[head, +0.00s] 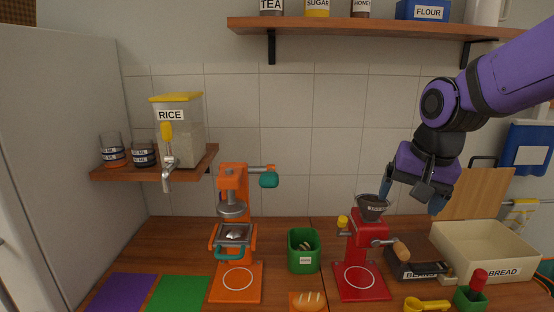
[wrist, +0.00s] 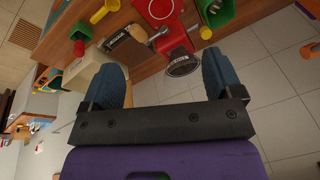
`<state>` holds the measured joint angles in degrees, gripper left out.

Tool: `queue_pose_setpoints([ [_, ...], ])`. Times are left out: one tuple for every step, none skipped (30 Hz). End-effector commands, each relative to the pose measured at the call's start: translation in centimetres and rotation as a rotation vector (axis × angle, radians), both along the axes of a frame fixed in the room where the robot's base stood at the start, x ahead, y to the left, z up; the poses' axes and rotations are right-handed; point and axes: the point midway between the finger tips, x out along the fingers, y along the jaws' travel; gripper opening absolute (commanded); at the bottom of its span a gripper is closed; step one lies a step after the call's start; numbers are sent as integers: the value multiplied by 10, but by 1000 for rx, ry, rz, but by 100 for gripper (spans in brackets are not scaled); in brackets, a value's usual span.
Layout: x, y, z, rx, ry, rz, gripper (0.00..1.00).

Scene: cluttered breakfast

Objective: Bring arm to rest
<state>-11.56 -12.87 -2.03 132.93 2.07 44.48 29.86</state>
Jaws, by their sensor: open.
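My gripper (head: 411,200) is at the end of my purple arm, raised at the right over the counter. Its two blue fingers are apart with nothing between them, which also shows in the wrist view (wrist: 160,88). In the head view the fingertips hang just above and to the right of the red grinder (head: 367,238) with its dark hopper (head: 372,206). I cannot tell whether a finger touches the hopper. In the wrist view the hopper (wrist: 183,64) lies beyond the fingertips, apart from them.
An orange press (head: 236,280) stands on the counter. A green bin (head: 303,257), a dark beans box (head: 408,266) and a cream bread bin (head: 485,254) are nearby. A yellow scoop (head: 427,305) lies in front. A wooden shelf (head: 400,27) crosses above; a rice dispenser (head: 184,135) is at left.

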Motion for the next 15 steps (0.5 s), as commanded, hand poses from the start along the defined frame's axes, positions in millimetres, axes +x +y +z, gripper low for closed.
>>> queue_pose_setpoints([
  [-13,-8,10,-8,-25,23,86],
  [-21,-12,13,-15,-35,39,86],
  [-31,-17,19,-24,-50,62,86],
  [-38,-21,22,-32,-62,78,86],
  [-46,-25,25,-39,-73,95,86],
  [-56,-29,29,-50,-87,117,86],
  [-63,-32,32,-59,-97,133,86],
  [-71,-36,34,-69,-107,150,86],
  [-81,-39,37,-82,-122,171,86],
  [-89,-42,39,-92,-132,186,86],
  [-97,-45,40,-103,-141,201,86],
  [-106,-48,42,-116,-154,222,86],
  [-113,-50,43,-128,-163,237,86],
  [-120,-53,44,-138,-171,251,86],
  [-128,-55,45,-151,-181,268,86],
])
